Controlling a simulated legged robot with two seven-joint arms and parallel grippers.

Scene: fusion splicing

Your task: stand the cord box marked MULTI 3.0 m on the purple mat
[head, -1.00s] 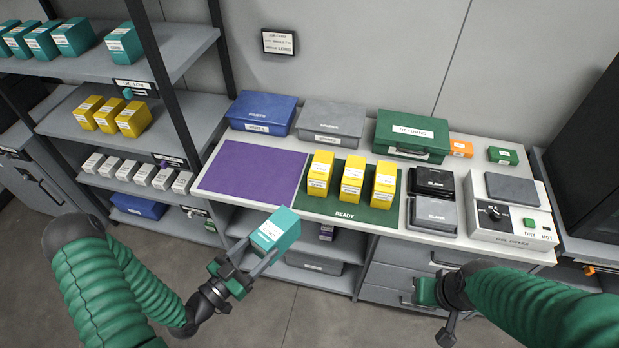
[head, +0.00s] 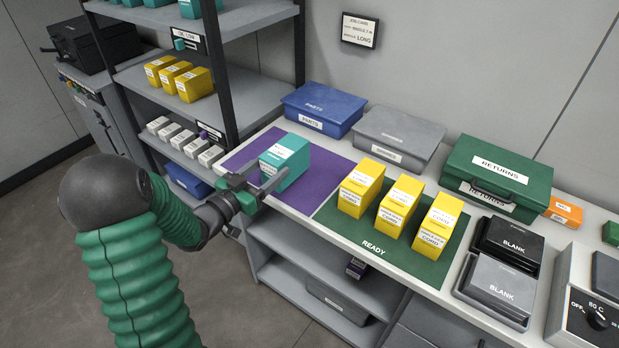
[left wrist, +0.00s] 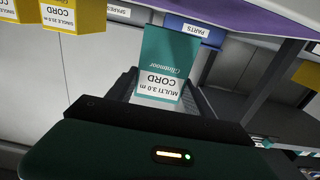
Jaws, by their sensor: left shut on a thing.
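My left gripper (head: 256,192) is shut on a teal cord box (head: 287,160) with a white label. In the left wrist view the label on this box (left wrist: 165,65) reads MULTI 3.0 m CORD, upside down in that picture. My right gripper is not in view.
Several yellow cord boxes, one of them at the front right (head: 438,226), stand on the green READY mat (head: 365,262) to the right. Behind are a blue PARTS box (head: 322,108) and a grey box (head: 398,137). A shelf post (head: 216,75) rises at the mat's left.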

